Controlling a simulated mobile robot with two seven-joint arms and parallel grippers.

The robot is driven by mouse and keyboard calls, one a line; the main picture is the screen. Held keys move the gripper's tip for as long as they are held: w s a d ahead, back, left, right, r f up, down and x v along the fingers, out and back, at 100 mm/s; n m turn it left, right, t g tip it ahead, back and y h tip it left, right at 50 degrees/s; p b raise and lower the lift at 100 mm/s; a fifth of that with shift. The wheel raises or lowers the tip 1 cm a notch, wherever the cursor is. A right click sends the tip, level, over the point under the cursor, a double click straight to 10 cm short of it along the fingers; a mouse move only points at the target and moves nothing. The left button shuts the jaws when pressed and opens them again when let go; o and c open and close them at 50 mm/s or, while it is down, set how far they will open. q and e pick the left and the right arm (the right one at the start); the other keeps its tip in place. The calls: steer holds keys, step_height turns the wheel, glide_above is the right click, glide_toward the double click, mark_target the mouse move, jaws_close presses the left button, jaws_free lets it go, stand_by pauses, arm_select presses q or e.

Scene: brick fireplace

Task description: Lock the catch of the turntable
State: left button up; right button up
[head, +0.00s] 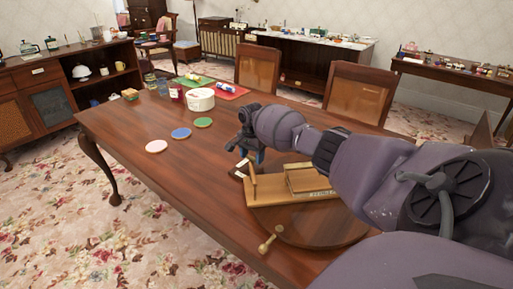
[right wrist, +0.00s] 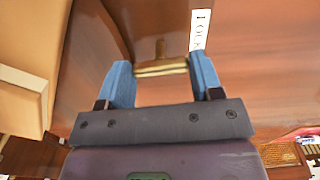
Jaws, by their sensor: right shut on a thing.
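The turntable (head: 318,232) is a round, dark wooden disc on the near right part of the table, partly hidden by my right arm. A pale wooden stand (head: 275,195) rests on it. My right gripper (head: 246,159) is at the turntable's far left edge, with blue fingers pointing down. In the right wrist view the gripper (right wrist: 162,72) is shut on a small brass piece (right wrist: 160,67), which looks like the catch's handle. A white label (right wrist: 200,30) with dark letters lies just beyond the fingers. My left gripper is out of view.
A turned wooden knob (head: 267,244) sticks out at the turntable's near left edge. Chairs (head: 258,68) line the far side.

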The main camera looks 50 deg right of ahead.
steer(key=shift+a+r+m, duration=0.1)
steer(key=shift+r+m, duration=0.05)
steer(key=shift+m, duration=0.15)
steer(key=shift+p, duration=0.3)
steer(key=shift+f+m, duration=0.2)
steer(key=shift+m, duration=0.1)
steer(key=o, duration=0.9)
